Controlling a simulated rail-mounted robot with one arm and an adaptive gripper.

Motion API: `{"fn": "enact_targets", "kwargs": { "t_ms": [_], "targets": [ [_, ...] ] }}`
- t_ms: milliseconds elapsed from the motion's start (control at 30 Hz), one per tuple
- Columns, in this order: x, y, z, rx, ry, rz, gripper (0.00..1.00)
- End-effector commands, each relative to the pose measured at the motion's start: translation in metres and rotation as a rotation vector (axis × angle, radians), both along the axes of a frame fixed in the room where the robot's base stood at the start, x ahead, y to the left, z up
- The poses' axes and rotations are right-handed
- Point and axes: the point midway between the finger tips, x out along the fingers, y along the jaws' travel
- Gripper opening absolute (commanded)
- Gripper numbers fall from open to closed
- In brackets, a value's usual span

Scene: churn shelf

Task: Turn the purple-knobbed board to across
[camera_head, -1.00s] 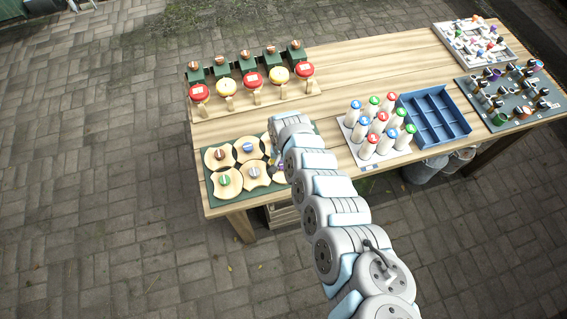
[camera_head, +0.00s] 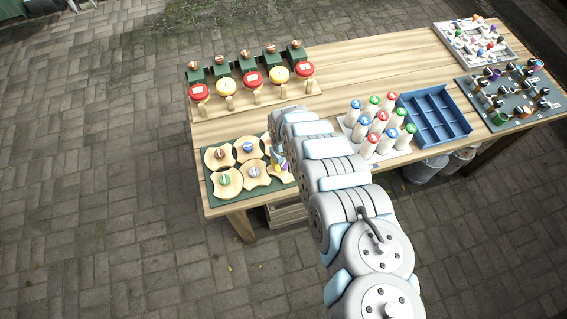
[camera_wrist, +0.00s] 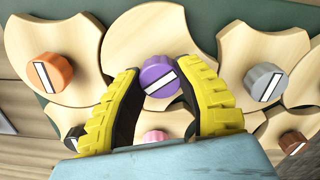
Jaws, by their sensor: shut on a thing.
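The purple knob (camera_wrist: 160,76) sits on a pale wooden board (camera_wrist: 150,32) with rounded lobes and scooped sides, in the upper middle of the wrist view. A white stripe on the knob runs diagonally, up to the right. My gripper (camera_wrist: 160,78) is shut on the purple knob, with a yellow finger on each side. In the head view my gripper (camera_head: 277,162) is at the right part of the green base (camera_head: 214,200). My arm hides some boards there.
Neighbouring boards carry an orange knob (camera_wrist: 52,73), a grey knob (camera_wrist: 266,82), a pink knob (camera_wrist: 154,136) and a brown knob (camera_wrist: 292,143). Bottles (camera_head: 380,125) and a blue crate (camera_head: 436,112) stand to the right. Red and yellow discs (camera_head: 253,79) stand behind.

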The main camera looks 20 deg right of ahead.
Motion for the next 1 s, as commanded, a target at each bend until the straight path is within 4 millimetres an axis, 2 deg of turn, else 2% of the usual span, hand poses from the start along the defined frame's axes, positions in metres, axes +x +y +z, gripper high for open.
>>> {"fn": "enact_targets", "kwargs": {
  "t_ms": [600, 1000],
  "targets": [
    [0.0002, 0.0004, -0.0017, 0.0, -0.001, 0.572, 0.0],
    [0.0002, 0.0005, -0.0018, 0.0, -0.002, 0.813, 0.0]
  ]
}}
